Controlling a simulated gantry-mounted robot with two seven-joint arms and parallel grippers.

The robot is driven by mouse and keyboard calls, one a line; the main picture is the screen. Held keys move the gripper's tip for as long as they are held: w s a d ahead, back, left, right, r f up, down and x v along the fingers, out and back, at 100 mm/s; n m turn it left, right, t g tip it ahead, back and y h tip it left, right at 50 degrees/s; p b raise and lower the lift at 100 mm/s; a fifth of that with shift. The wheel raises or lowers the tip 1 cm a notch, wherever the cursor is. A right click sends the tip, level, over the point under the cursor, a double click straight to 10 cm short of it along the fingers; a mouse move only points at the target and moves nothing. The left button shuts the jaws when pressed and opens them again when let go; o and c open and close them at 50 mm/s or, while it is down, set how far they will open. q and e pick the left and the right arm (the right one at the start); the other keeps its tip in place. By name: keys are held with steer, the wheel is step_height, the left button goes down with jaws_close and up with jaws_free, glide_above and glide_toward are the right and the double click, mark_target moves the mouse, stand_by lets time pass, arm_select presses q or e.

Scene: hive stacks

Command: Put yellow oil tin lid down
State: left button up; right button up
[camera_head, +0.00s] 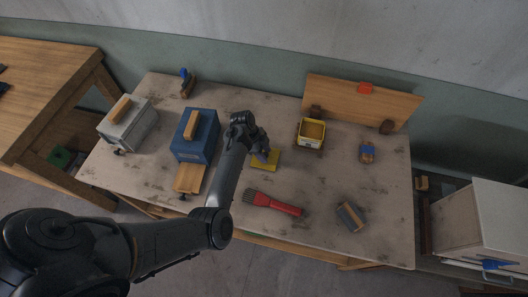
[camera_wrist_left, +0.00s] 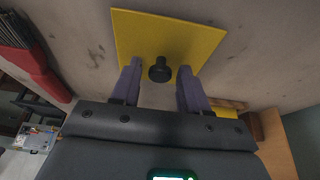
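The yellow lid (camera_head: 270,162) is a flat square plate that appears to lie on the worktable, left of the yellow tin (camera_head: 311,143). The tin is open at the top, with brown contents. In the left wrist view the lid (camera_wrist_left: 190,38) has a round black knob (camera_wrist_left: 160,70). My left gripper (camera_head: 262,152) is over the lid. Its two purple fingers (camera_wrist_left: 161,88) are apart on either side of the knob, with a gap on both sides, so it is open and empty. My right gripper is in neither view.
A red-handled brush (camera_head: 276,204) lies in front of the lid. A blue box (camera_head: 205,150) and a white box (camera_head: 138,133) stand to the left. A wooden board (camera_head: 350,98) stands behind the tin. Bare table (camera_head: 320,180) lies right of the lid.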

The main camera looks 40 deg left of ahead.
arm_select(q)
steer(key=shift+o, duration=0.3)
steer(key=shift+r, duration=0.1)
steer(key=shift+r, duration=0.2)
steer(key=s+a+r+n+y+p, duration=0.25)
steer(key=s+a+r, duration=0.4)
steer(key=r, duration=0.35)
steer(key=s+d+r+n, duration=0.2)
steer(key=s+d+n, duration=0.2)
steer(key=s+d, duration=0.5)
steer(key=s+d+r+n+t+y, duration=0.1)
steer(key=s+d+n, duration=0.3)
steer(key=s+d, duration=0.6)
steer(key=shift+s+r+t, duration=0.25)
steer(key=shift+r+t, duration=0.05)
steer(key=shift+r, duration=0.25)
